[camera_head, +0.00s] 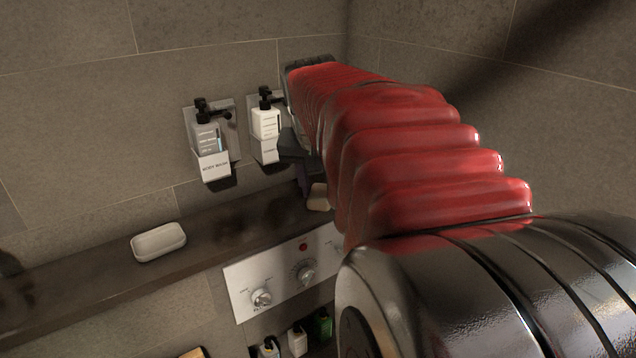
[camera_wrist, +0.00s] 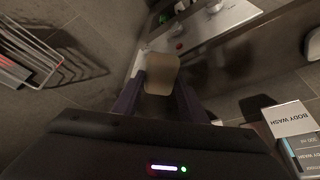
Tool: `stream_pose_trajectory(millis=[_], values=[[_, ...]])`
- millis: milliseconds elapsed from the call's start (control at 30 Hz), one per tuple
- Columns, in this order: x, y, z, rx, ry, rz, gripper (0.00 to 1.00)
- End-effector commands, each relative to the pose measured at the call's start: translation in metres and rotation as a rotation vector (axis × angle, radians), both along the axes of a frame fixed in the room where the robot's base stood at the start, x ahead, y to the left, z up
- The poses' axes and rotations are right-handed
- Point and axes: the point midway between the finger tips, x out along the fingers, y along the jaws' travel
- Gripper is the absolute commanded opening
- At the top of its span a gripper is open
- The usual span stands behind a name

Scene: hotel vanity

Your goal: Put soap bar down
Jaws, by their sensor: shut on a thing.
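The pale beige soap bar (camera_head: 318,198) is between the fingers of my gripper (camera_head: 306,178), over the right part of the dark wall shelf (camera_head: 225,236) in the head view. My red arm hides part of it. In the wrist view the soap bar (camera_wrist: 162,73) sticks out beyond the two dark fingers of my gripper (camera_wrist: 158,92), which are shut on it. I cannot tell whether the soap touches the shelf. A white oblong dish (camera_head: 158,242) with rounded corners sits on the shelf further left, apart from the soap.
Two dispensers hang on the wall above the shelf: a body wash bottle (camera_head: 210,150) and a white bottle (camera_head: 265,130), close to my gripper. A control panel with knobs (camera_head: 283,273) is below the shelf. A wire rack (camera_wrist: 25,62) shows in the wrist view. The shelf between dish and soap is clear.

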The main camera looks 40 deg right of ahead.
Motion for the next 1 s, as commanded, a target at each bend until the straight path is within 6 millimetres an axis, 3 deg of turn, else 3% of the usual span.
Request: stream_pose_trajectory(millis=[267, 467, 667, 1000], values=[[0.0, -0.001, 0.001, 0.0, -0.001, -0.004, 0.11], [-0.015, -0.025, 0.01, 0.0, 0.0, -0.09, 0.11], [-0.052, -0.073, 0.029, 0.002, 0.003, -0.288, 0.11], [-0.139, -0.146, 0.066, 0.0, 0.0, -0.665, 0.11]])
